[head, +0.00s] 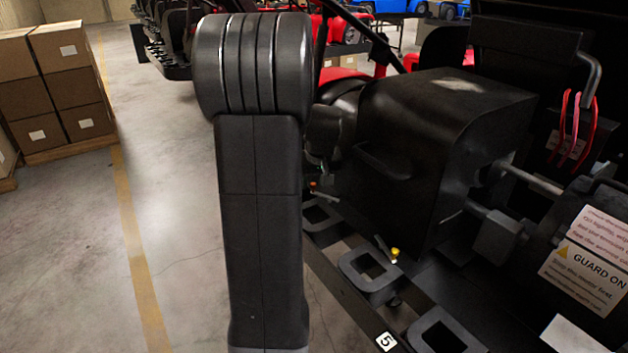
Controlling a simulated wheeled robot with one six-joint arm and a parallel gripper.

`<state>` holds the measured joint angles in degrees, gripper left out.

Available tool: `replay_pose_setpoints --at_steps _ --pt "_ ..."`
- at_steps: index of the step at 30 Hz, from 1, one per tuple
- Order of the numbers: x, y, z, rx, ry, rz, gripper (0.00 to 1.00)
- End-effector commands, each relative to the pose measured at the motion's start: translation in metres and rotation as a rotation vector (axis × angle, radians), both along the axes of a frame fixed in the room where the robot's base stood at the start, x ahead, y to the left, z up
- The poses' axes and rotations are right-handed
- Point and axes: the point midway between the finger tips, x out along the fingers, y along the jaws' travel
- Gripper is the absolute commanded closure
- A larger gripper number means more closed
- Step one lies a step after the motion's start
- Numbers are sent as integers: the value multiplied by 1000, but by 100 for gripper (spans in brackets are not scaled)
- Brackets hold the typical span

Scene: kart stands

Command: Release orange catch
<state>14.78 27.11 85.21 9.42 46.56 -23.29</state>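A small orange-tipped catch (313,184) shows just right of my arm, low beside the kart stand's black frame. It is small, and its exact position is hard to tell. A second small catch with a yellow tip (395,252) stands nearer, by a grey square bracket (370,274). My dark arm link fills the middle left of the head view and hides what lies behind it. My gripper cannot be made out in this view.
A large black housing (433,150) stands right of my arm, with a "GUARD ON" sign (592,268) at the right. Red straps (572,128) hang on the right. Cardboard boxes (62,88) are stacked at the left. The floor with its yellow line (137,262) is clear.

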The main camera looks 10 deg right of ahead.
Motion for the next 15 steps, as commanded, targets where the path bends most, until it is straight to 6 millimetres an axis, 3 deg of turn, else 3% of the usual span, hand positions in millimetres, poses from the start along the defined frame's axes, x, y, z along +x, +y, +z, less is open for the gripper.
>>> replay_pose_setpoints --at_steps 5,11,15 --pt "0 0 0 0 0 0 63" --pt "0 0 0 0 0 0 100" --pt "0 0 1 0 1 -3 100"
